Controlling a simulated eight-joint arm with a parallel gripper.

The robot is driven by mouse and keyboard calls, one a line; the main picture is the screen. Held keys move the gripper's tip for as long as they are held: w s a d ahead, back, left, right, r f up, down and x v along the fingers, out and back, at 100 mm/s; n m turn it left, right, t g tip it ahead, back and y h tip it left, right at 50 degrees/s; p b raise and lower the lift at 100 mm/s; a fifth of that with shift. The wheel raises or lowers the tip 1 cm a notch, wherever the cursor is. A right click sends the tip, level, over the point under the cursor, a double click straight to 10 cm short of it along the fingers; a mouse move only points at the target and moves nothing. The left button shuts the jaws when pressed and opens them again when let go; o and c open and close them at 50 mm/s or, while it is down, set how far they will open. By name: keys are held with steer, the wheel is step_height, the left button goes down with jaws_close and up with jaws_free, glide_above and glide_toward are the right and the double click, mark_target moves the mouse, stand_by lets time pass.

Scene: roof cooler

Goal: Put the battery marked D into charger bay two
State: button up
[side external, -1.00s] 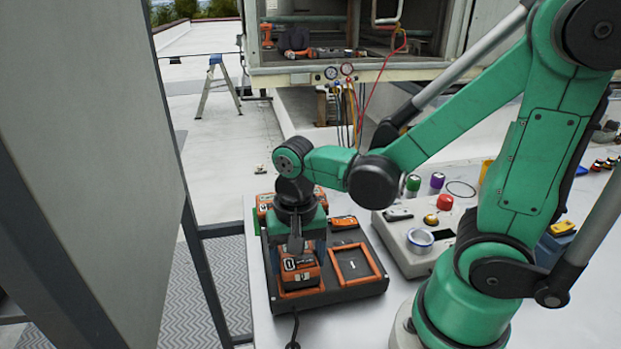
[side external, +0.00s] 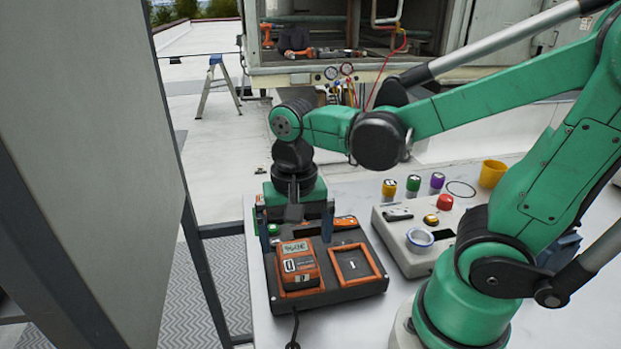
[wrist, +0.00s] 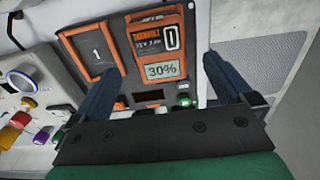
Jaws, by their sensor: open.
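The charger (side external: 345,289) is a dark box with two orange-framed bays. Its right bay (side external: 355,263) in the side view is empty and marked 1; it also shows in the wrist view (wrist: 97,50). An orange and black battery (side external: 299,268) sits upright in the other bay, covering that bay's number. Its label in the wrist view (wrist: 150,45) shows a large character that could be D or 0, and a display reading 30%. My gripper (side external: 296,232) is open and empty, above and behind the battery, fingers spread wider than it and apart from it.
A cable runs off the charger's front.

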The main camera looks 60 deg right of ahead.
mark_target(286, 242)
step_height(286, 242, up, 7)
steer(key=f+n+t, duration=0.1)
steer(key=n+t, duration=0.1)
steer(key=w+f+n+t, duration=0.1)
steer(key=n+t, duration=0.1)
steer(key=w+d+f+n+t, duration=0.1)
steer(key=n, duration=0.2)
steer(key=shift+w+d+t, duration=0.1)
steer(key=shift+w+t, duration=0.1)
steer(key=shift+t, duration=0.2)
steer(key=shift+w+d+f+n+t, duration=0.2)
steer(key=shift+w+n+t, duration=0.15)
steer(key=shift+n+t, duration=0.5)
